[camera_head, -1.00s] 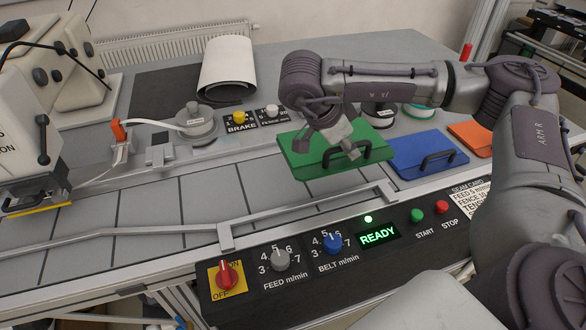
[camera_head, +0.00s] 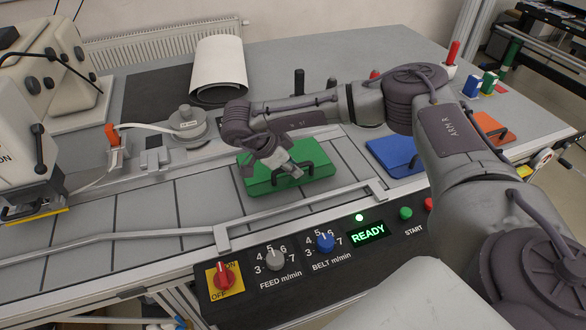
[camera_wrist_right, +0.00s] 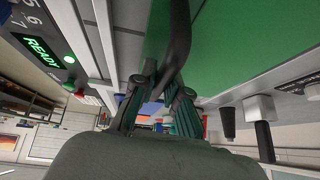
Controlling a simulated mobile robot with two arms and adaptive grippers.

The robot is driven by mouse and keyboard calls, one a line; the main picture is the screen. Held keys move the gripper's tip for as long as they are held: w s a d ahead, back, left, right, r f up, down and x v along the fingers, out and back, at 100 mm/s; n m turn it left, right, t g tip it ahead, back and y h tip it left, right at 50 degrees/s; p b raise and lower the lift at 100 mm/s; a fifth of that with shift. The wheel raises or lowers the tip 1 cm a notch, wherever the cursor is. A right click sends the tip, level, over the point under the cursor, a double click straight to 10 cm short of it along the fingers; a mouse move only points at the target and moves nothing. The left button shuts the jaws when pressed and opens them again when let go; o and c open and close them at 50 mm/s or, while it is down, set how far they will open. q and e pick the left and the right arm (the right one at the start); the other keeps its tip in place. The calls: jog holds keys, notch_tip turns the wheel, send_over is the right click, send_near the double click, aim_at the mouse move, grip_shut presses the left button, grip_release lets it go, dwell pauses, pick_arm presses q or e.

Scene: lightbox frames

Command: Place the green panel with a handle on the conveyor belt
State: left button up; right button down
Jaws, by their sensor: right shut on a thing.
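The green panel (camera_head: 262,186) is level over the right part of the grey conveyor belt (camera_head: 200,206), between the rear fence and the front rail. I cannot tell whether it touches the belt. My right gripper (camera_head: 290,168) is shut on the panel's black handle (camera_head: 309,157). In the right wrist view the gripper (camera_wrist_right: 160,92) closes around the dark handle (camera_wrist_right: 178,45), with the green panel (camera_wrist_right: 245,40) behind it. My left gripper is not in view.
A blue panel (camera_head: 390,152) and an orange panel (camera_head: 489,124) lie to the right. The front guide rail (camera_head: 130,234) runs along the belt above the control panel, whose READY display (camera_head: 367,233) is lit. The belt left of the green panel is clear.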

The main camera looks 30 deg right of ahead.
jog(key=shift+f, duration=0.95)
jog(key=c, duration=1.2)
grip_release()
jog(key=b+v, duration=0.3)
jog(key=v, duration=0.9)
jog(key=shift+b, duration=0.3)
jog(key=shift+r, duration=0.1)
